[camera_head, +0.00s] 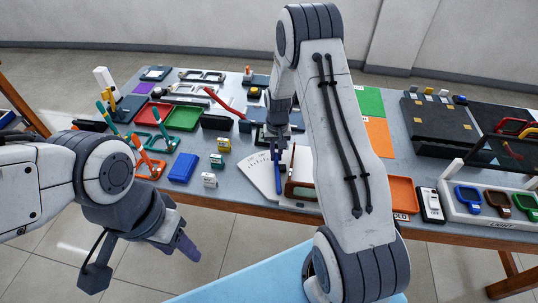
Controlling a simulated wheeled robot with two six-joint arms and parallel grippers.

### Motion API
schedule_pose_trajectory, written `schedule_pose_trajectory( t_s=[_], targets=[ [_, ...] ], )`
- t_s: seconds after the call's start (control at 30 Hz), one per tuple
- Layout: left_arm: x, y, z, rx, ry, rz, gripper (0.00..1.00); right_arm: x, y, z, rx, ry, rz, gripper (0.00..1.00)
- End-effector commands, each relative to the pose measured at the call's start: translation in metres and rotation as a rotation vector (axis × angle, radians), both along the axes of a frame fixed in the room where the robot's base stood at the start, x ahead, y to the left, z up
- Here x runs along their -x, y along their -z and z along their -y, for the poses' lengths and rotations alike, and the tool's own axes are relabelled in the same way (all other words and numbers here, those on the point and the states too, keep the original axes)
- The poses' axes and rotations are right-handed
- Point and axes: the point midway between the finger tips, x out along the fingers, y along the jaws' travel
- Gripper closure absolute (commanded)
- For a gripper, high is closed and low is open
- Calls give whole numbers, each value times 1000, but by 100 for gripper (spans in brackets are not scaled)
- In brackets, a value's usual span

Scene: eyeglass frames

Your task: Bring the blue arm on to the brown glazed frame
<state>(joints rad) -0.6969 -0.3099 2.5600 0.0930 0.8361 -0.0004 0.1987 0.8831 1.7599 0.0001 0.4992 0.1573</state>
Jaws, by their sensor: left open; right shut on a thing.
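My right gripper (277,144) is shut on a slim blue arm (278,180), which hangs down over the table. Just right of the blue arm is a brown-edged frame (291,188), mostly hidden behind my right forearm. I cannot tell whether the blue arm touches it. My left gripper (142,262) is open and empty in front of the table, low at the left.
A white fan-shaped card (259,176) lies left of the frame. An orange tray (403,194) and a white rack of coloured frames (463,214) are at the right.

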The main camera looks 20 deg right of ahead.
Motion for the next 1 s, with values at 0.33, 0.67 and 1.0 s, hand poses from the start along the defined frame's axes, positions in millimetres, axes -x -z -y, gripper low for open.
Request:
schedule_pose_trajectory(
  t_s=[0.33, 0.67, 1.0],
  targets=[
    [0, 0, 0, 0, 0, 0, 50, 4, -1, 11, 1, 102, 3, 100],
    [0, 0, 0, 0, 0, 0, 50, 4, -1, 12, 1, 109, 3, 100],
    [0, 0, 0, 0, 0, 0, 50, 5, -1, 12, 1, 108, 2, 55]
  ],
)
